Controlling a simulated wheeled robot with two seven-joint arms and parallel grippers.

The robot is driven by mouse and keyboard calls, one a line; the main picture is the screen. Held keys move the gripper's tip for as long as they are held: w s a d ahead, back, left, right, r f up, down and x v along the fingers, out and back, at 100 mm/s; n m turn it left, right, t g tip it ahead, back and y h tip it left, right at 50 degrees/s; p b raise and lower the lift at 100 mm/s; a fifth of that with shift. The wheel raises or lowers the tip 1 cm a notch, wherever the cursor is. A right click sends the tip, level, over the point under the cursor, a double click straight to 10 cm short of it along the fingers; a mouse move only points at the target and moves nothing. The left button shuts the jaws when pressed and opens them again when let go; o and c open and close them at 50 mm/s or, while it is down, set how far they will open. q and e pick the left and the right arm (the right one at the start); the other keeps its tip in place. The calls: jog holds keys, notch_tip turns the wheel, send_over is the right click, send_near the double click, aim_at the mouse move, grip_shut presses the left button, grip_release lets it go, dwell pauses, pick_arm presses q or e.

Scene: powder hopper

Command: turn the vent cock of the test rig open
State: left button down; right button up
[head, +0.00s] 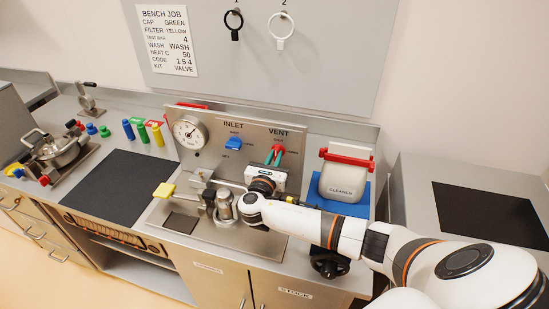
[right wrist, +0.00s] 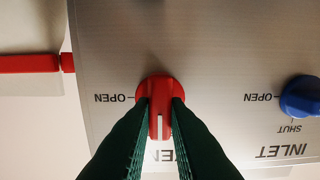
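The vent cock (head: 277,149) is a red knob under the VENT label on the upright panel of the test rig (head: 205,150). In the right wrist view, which shows the panel upside down, the vent cock (right wrist: 158,91) has an upright handle with a white mark. The mark points at the VENT lettering, not at the OPEN label (right wrist: 110,98) beside the knob. My right gripper (head: 274,157) has its green fingers on both sides of the handle, seemingly touching it. The fingers hide part of the lettering. My left gripper is not in view.
A blue INLET cock (head: 235,143) and a gauge (head: 189,132) are left of the vent cock. A cleaner container (head: 343,181) with a red clamp stands right of the rig, near my right forearm. A dark mat (head: 115,187) lies clear on the left.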

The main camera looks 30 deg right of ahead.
grip_shut()
jog(key=m+b, duration=0.1)
jog(key=m, duration=0.1)
jog(key=m+b, duration=0.2)
jog(key=shift+s+f+m, duration=0.1)
jog(key=shift+f+m, duration=0.1)
jog(key=shift+m, duration=0.2)
jog(key=m+b, duration=0.2)
jog(key=m, duration=0.1)
jog(key=shift+f+m+b, duration=0.1)
jog(key=shift+m+b, duration=0.2)
jog(key=m+b, duration=0.5)
jog(key=shift+d+f, duration=0.1)
jog(key=shift+f, duration=0.05)
jog(key=shift+s+m+b, duration=0.1)
jog(key=shift+m+b, duration=1.65)
jog(key=shift+m, duration=0.45)
